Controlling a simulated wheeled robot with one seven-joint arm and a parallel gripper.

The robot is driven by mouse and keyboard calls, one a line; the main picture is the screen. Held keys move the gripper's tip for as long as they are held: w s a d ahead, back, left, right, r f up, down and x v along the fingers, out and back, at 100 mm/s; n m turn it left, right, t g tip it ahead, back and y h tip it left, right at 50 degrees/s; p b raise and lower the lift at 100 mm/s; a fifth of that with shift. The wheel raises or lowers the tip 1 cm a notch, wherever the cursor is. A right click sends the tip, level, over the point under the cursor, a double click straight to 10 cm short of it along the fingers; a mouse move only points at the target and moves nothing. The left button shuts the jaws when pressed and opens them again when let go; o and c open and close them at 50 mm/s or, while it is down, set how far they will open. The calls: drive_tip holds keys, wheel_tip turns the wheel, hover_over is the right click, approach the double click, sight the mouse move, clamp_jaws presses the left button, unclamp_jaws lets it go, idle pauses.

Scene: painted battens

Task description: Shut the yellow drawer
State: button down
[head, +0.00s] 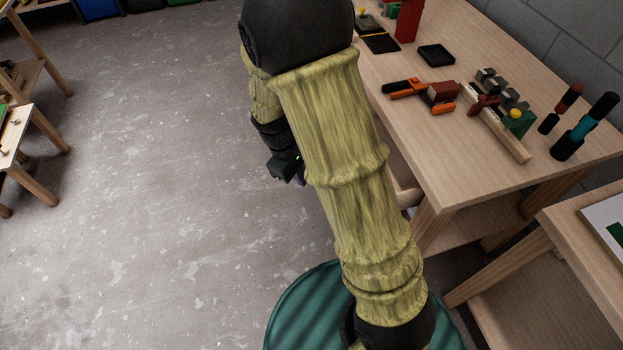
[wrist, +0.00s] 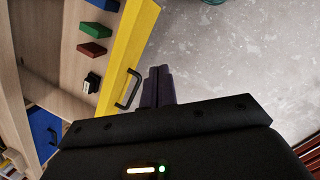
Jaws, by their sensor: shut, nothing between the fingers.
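The yellow drawer (wrist: 127,52) shows in the wrist view at upper left. It stands open, with its wooden inside visible behind the yellow front. A black bar handle (wrist: 127,90) is on the front. My gripper (wrist: 158,82) has its dark fingers shut together and empty. The fingers are on the outer side of the yellow front, just right of the handle in the picture; I cannot tell whether they touch it. In the head view my gripper (head: 297,178) is partly hidden beside my arm, and my arm hides the yellow front.
A blue drawer (wrist: 43,132) is at lower left. The workbench (head: 465,185) carries tools and parts. Open floor (head: 150,200) lies left of my arm.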

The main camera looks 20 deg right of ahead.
drive_tip(key=w+a+f+n+t+h+p, duration=0.1)
drive_tip(key=w+a+f+n+h+p, duration=0.2)
drive_tip(key=n, duration=0.7)
drive_tip(key=w+a+f+h, duration=0.2)
drive_tip(key=a+f+h, duration=0.2)
drive_tip(key=shift+w+a, duration=0.15)
drive_tip(key=shift+w, duration=0.25)
drive_tip(key=shift+f, duration=0.1)
drive_tip(key=d+r+p+x, duration=0.2)
drive_tip(key=p+x, duration=0.1)
drive_tip(key=x, duration=1)
drive_tip(key=shift+r, duration=0.1)
